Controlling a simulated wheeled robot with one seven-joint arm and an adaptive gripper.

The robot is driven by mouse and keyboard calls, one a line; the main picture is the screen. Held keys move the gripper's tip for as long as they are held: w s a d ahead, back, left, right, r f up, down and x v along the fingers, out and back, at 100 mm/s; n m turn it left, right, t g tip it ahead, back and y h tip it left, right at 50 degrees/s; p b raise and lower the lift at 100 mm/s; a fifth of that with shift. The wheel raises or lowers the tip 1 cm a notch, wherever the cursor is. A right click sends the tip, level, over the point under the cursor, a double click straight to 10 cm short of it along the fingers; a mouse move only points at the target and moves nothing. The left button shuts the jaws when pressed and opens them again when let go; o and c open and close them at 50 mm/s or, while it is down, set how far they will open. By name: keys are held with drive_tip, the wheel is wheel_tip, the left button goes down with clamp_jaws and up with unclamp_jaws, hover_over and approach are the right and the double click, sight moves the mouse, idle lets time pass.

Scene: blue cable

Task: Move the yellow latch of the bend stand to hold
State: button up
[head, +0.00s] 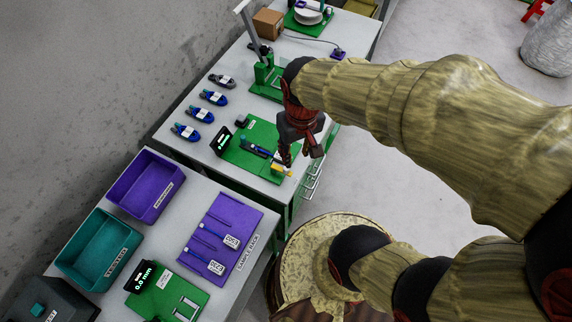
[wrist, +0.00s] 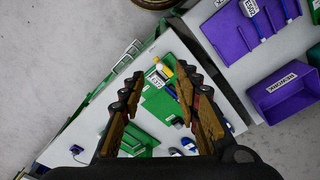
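The bend stand is a green plate (head: 262,134) on the far table, with a small black display and a dark blue cable piece (head: 256,149) lying on it. Its yellow latch (head: 281,171) is at the plate's near right edge; its exact setting is too small to tell. My gripper (head: 300,156) is above that edge of the stand, open and empty in the wrist view (wrist: 158,74). Whether a finger touches the latch I cannot tell.
Several blue connectors (head: 201,114) lie left of the stand, and a green press-like stand (head: 268,75) is behind it. The near table holds a purple bin (head: 146,185), a teal bin (head: 98,250) and a purple sample rack (head: 222,236).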

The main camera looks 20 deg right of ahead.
drive_tip(key=g, duration=0.2)
hover_over(282, 168)
drive_tip(key=s, duration=0.6)
wheel_tip(282, 168, down, 13)
drive_tip(key=shift+m+t, duration=0.5)
drive_tip(key=w, duration=0.4)
drive_tip(key=shift+d+f+p, duration=0.35)
drive_tip(key=shift+d+p, duration=0.05)
drive_tip(key=shift+w+f, duration=0.1)
wheel_tip(282, 168, down, 8)
drive_tip(key=shift+r+b, duration=0.25)
drive_tip(key=shift+b, duration=0.65)
drive_tip(key=shift+c, duration=1.2)
clamp_jaws()
